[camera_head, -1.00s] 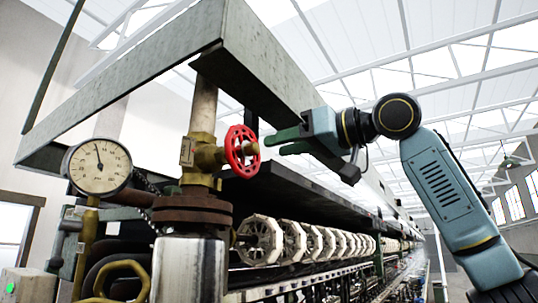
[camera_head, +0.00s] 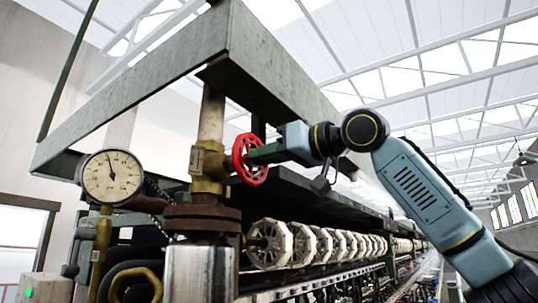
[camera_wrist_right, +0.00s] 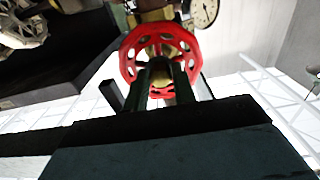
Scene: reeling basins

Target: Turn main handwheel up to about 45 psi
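The red main handwheel (camera_head: 246,172) stands upright on the side of a brass valve (camera_head: 209,165) on a vertical pipe. A round white pressure gauge (camera_head: 112,177) is left of it; its needle points nearly straight up, slightly left, and its figures are too small to read. My right gripper (camera_head: 262,154) reaches the wheel from the right, its green fingers at the wheel's face. In the right wrist view, the fingers (camera_wrist_right: 162,80) stand apart in front of the wheel (camera_wrist_right: 130,52), with red and brass showing between them. Contact is unclear. My left gripper is out of view.
A grey steel beam frame (camera_head: 165,75) hangs above the valve. A row of pale reels (camera_head: 272,243) runs along the machine below and right of the wheel. A yellow handwheel (camera_head: 135,283) is at the lower left. Open room lies right of the machine.

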